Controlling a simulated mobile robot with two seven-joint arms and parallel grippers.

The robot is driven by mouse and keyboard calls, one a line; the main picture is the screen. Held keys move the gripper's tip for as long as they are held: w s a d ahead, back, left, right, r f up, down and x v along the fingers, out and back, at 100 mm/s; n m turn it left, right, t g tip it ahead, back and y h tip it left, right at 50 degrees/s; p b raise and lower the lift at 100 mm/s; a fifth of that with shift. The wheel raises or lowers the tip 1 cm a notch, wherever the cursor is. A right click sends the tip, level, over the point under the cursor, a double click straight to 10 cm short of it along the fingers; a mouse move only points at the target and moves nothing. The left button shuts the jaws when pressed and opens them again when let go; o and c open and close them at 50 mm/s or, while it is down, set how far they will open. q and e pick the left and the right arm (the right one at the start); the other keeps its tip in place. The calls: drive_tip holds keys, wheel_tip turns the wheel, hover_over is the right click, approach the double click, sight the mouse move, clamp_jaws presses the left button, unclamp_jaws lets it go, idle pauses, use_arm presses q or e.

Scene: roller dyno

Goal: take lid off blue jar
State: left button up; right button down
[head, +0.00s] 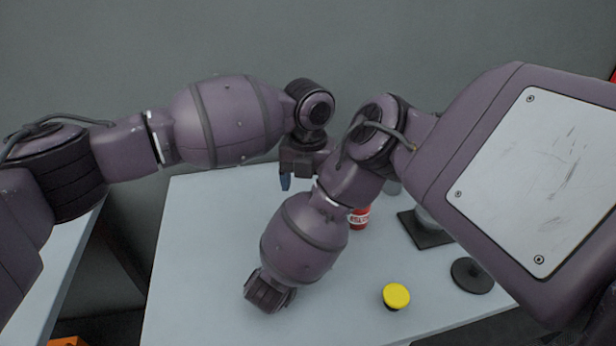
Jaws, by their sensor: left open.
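My left gripper (299,181) hangs above the far part of the table, pointing down. It is open; one blue fingertip shows, and my right arm covers part of the other side. I see nothing between its fingers. No blue jar or lid can be made out clearly. A small grey-blue shape (393,187) shows at the edge of my right arm, too covered to identify. My right arm crosses in front of the table, and its dark wrist end is low over the near middle. The right gripper itself does not show.
On the pale table (200,270) stand a red can (360,218) with white lettering, partly covered, and a yellow-topped button (397,295). A black disc (472,275) and a black square base (425,238) are at the right. The table's left part is clear.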

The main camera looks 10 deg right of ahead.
use_arm(q)
drive_tip(key=shift+f, duration=3.55)
drive_tip(key=c, duration=0.9)
drive_tip(key=n, duration=0.6)
drive_tip(key=shift+n, duration=0.3)
drive_tip(key=shift+c, duration=0.2)
drive_tip(key=n, duration=2)
drive_tip(key=shift+r, duration=0.1)
